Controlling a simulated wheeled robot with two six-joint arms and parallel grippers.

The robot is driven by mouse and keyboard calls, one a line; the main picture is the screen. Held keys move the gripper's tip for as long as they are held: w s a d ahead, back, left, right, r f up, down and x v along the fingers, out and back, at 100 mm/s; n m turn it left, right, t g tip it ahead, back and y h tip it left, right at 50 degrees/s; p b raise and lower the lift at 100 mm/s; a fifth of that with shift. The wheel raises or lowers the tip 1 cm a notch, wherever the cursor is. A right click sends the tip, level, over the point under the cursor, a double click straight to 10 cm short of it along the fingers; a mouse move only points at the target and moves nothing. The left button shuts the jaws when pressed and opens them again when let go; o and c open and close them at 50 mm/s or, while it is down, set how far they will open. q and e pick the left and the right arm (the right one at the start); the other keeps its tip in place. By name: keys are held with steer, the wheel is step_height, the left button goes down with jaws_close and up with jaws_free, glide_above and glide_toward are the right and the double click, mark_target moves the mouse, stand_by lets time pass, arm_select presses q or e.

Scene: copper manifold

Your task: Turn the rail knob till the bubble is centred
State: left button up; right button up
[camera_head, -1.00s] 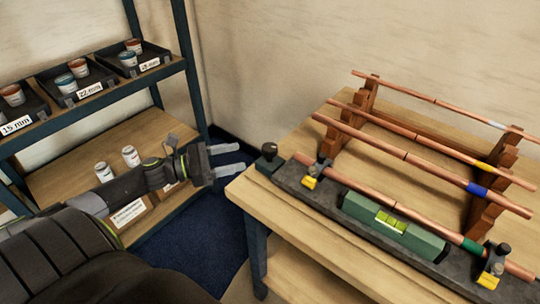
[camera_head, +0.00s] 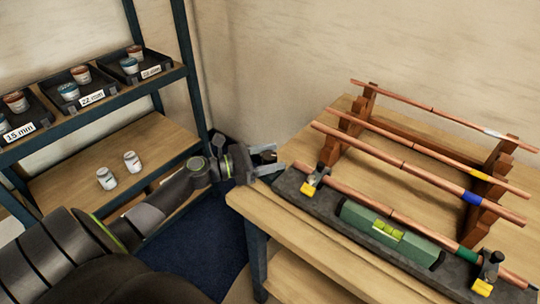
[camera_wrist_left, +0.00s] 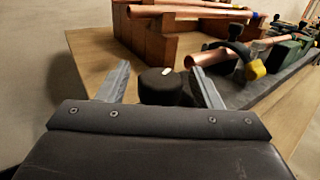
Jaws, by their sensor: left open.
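My left gripper (camera_head: 270,161) is open at the left end of the dark rail (camera_head: 325,207) on the bench. In the left wrist view its two fingers (camera_wrist_left: 161,75) stand apart, one on each side of the round black knob (camera_wrist_left: 163,90). The knob has a small white mark on top, and I cannot tell whether the fingers touch it. In the head view the gripper mostly hides the knob. A green spirit level (camera_head: 366,224) sits on the rail, with a yellow-green vial (camera_head: 388,230). The bubble is too small to place surely. My right gripper is not in view.
Copper pipes (camera_head: 400,165) lie across wooden racks (camera_head: 350,130) behind the rail. One pipe is held along the rail by yellow-marked clamps (camera_head: 313,188). A shelf (camera_head: 110,150) with labelled trays and white jars stands left, separated from the bench (camera_head: 290,228) by a gap.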

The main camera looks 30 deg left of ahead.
arm_select(q)
steer(key=c, duration=1)
steer(key=shift+r+n+p, duration=0.2)
steer(key=shift+n+p, duration=0.1)
steer(key=shift+p, duration=0.35)
steer(key=n+t+y+p, duration=0.1)
steer(key=y+p, duration=0.1)
steer(key=shift+r+n+t+y+p, duration=0.1)
steer(key=shift+n+t+y+p, duration=0.2)
steer(key=shift+t+y+p, duration=0.1)
steer(key=n+t+y+p, duration=0.1)
steer(key=n+y+p, duration=0.1)
steer(key=y, duration=0.1)
steer(key=shift+f+n+t+y+p, duration=0.25)
steer(key=shift+n+t+y+p, duration=0.15)
steer(key=shift+n+y+p, duration=0.45)
steer(key=shift+y, duration=0.45)
steer(key=shift+b, duration=0.3)
steer(key=o, duration=1)
